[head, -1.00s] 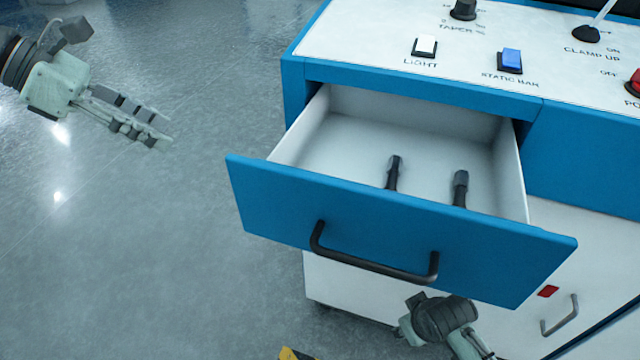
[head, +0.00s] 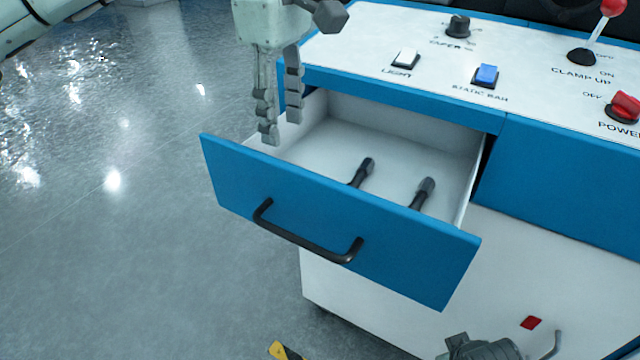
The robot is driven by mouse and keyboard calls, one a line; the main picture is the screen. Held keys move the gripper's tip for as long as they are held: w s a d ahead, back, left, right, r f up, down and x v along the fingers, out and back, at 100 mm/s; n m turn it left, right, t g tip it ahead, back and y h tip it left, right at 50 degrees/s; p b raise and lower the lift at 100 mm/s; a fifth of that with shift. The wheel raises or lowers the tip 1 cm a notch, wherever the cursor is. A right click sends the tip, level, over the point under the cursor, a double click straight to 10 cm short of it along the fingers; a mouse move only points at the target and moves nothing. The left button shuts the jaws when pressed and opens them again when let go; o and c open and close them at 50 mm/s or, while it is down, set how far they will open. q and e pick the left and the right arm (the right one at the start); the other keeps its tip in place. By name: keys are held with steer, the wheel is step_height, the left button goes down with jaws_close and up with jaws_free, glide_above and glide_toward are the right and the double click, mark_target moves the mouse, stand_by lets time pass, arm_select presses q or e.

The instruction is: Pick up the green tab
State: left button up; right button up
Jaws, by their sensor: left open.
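I see no green tab in the head view. The blue-fronted drawer (head: 335,230) is pulled open, and two dark-handled tools, a left one (head: 362,172) and a right one (head: 423,192), lie inside it. The hidden parts of the drawer floor are behind its front panel. My left gripper (head: 281,128) is open and empty, fingers pointing down, at the drawer's left rear side. I cannot tell whether its fingertips are over the drawer or just outside it. Part of my right arm shows at the bottom edge; its fingers do not show.
The machine's white top (head: 390,40) carries a light switch (head: 405,58), a blue static bar switch (head: 486,75), a taper knob (head: 458,26), a clamp lever (head: 600,30) and a red power switch (head: 625,106). A black handle (head: 305,240) sticks out from the drawer front. The floor at left is clear.

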arm_select(q)
steer(key=shift+s+d, duration=0.25)
steer(key=shift+d, duration=0.2)
steer(key=shift+s+d+f, duration=0.1)
steer(key=shift+f, duration=0.2)
step_height(320, 180, down, 2)
steer(key=shift+f, duration=0.25)
step_height(320, 180, down, 4)
steer(key=shift+f+p, duration=0.2)
steer(key=shift+p, duration=0.15)
steer(key=shift+f, duration=0.2)
steer(key=c, duration=0.8)
arm_select(e)
steer(key=shift+w+f, duration=0.1)
steer(key=shift+f, duration=0.6)
